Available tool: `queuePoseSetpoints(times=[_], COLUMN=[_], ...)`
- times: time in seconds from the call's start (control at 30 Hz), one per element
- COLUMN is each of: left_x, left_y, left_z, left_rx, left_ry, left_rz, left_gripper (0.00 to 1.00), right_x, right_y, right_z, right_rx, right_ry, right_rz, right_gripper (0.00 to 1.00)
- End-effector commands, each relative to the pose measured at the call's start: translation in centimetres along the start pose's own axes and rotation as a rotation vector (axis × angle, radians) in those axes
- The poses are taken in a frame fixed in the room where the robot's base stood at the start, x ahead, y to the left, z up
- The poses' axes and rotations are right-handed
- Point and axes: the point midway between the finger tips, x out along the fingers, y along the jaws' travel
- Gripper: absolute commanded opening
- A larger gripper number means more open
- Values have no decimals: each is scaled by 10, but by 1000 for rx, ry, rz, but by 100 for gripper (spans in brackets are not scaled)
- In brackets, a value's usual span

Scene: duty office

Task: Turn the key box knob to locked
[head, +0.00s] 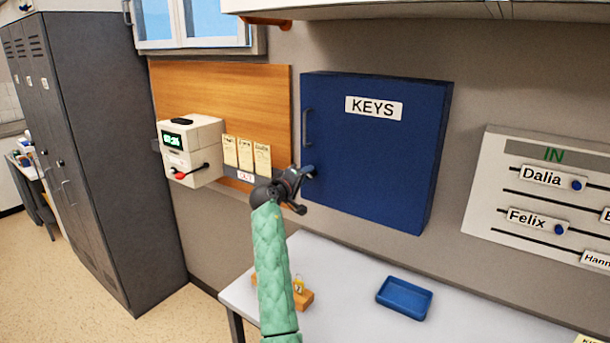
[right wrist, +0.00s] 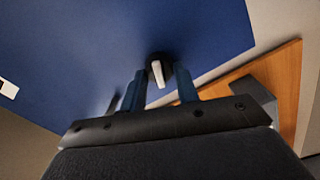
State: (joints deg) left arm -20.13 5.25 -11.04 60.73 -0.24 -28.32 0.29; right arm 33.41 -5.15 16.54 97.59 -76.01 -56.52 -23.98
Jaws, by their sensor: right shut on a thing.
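The blue key box (head: 375,160) hangs on the wall with its door shut, a "KEYS" label on it and a dark handle (head: 306,128) at its left edge. My right gripper (head: 304,174) is at the lower left corner of the box front and hides the knob in the head view. In the right wrist view the knob (right wrist: 157,73) has a dark round base and a pale pointer, which points down in that picture. The blue fingers of my right gripper (right wrist: 160,78) stand on either side of it, shut on the knob. My left gripper is not in view.
A white time clock (head: 190,150) with a red-tipped lever and a card rack (head: 247,155) are left of the box. An in/out board (head: 520,200) hangs at right.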

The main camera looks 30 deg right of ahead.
Motion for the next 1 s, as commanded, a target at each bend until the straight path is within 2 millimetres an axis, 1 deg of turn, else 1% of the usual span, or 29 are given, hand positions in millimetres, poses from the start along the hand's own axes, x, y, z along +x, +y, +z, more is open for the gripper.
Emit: queuePoseSetpoints(times=[0.03, 0.2, 0.5, 0.77, 1.0], left_x=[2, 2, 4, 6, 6], left_y=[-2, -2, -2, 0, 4], left_z=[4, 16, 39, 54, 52], left_rx=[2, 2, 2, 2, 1], left_ry=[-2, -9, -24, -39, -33], left_rz=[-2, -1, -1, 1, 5], left_gripper=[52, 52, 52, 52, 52], right_x=[1, 1, 1, 1, 1], right_y=[2, 2, 1, 0, 0], right_z=[-1, -1, 0, 0, 0], right_rx=[-42, -180, -349, -411, -421], right_ry=[1, 0, 0, 1, 1], right_rz=[2, 2, 1, 1, 2], right_gripper=[8, 8, 8, 8, 8])
